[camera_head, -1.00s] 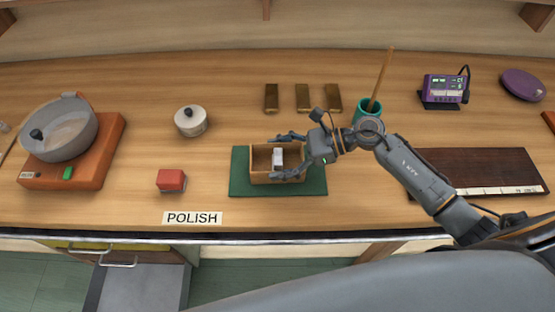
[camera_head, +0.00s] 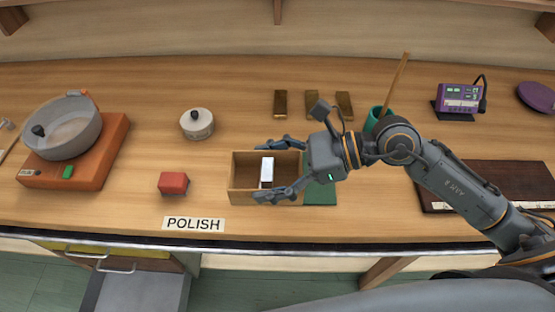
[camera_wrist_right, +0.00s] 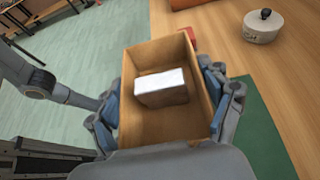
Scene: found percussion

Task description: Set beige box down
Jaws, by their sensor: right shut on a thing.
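The beige box (camera_head: 240,178) is an open-topped wooden box with a white block (camera_head: 267,172) inside. My right gripper (camera_head: 264,172) is shut on it, with one finger along the far wall and one along the near wall. In the head view the box looks raised above the green mat (camera_head: 321,186), hiding the mat's left part. In the right wrist view the beige box (camera_wrist_right: 160,52) sits level between the blue finger pads, and the white block (camera_wrist_right: 160,88) lies inside. My left gripper is not in view.
A red block (camera_head: 173,183) and a white lidded pot (camera_head: 197,123) stand left of the box. The POLISH label (camera_head: 194,224) lies near the front edge. Brass bars (camera_head: 312,103) lie behind, and a green cup (camera_head: 375,120) stands behind my right arm. Bare wood lies between red block and box.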

